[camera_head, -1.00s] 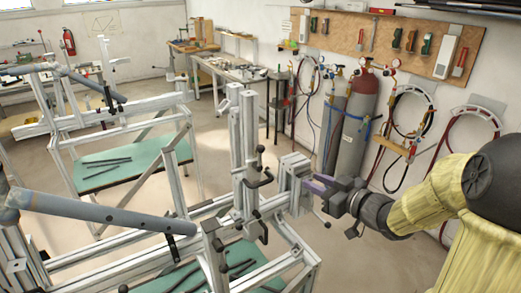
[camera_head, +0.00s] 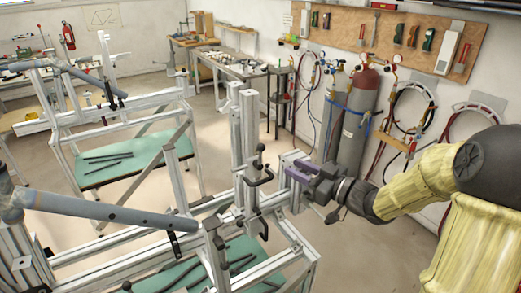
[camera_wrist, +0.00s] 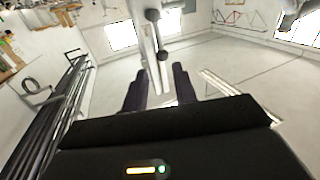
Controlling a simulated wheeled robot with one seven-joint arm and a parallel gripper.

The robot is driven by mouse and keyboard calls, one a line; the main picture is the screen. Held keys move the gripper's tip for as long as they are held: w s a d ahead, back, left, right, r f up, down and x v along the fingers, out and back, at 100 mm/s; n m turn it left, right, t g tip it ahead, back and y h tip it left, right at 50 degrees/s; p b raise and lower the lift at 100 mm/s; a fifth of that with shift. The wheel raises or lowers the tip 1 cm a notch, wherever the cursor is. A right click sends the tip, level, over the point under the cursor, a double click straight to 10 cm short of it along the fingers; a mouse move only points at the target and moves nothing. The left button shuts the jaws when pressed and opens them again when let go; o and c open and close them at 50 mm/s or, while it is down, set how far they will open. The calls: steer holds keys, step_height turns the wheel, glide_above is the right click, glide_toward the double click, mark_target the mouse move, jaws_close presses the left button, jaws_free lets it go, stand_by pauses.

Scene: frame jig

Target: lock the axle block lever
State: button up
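The frame jig (camera_head: 245,150) has upright aluminium profiles with several black-knobbed clamp levers (camera_head: 262,168) in the head view. My gripper (camera_head: 289,168), with purple fingers, is at the right side of the uprights, by a pale block that it partly hides. In the wrist view my gripper (camera_wrist: 160,88) has its two purple fingers apart with a gap between them. A light metal bar (camera_wrist: 148,45) with a lever with black ball knobs (camera_wrist: 162,55) shows ahead of that gap. I cannot tell which lever belongs to the axle block, or whether a finger touches anything.
A grey tube (camera_head: 110,212) crosses the jig's left side. A green shelf (camera_head: 240,262) lies low inside the frame. Gas cylinders (camera_head: 357,120) and coiled hoses stand along the wall behind my arm. Open floor lies between the jig and the wall.

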mark_target(260, 153)
steer(key=p+x, duration=0.3)
steer(key=x, duration=0.8)
steer(key=shift+a+r, duration=0.1)
steer(key=shift+a, duration=0.2)
steer(key=shift+w+a+p, duration=0.3)
steer(key=shift+w, duration=0.1)
jaws_close()
steer(key=shift+d, duration=0.1)
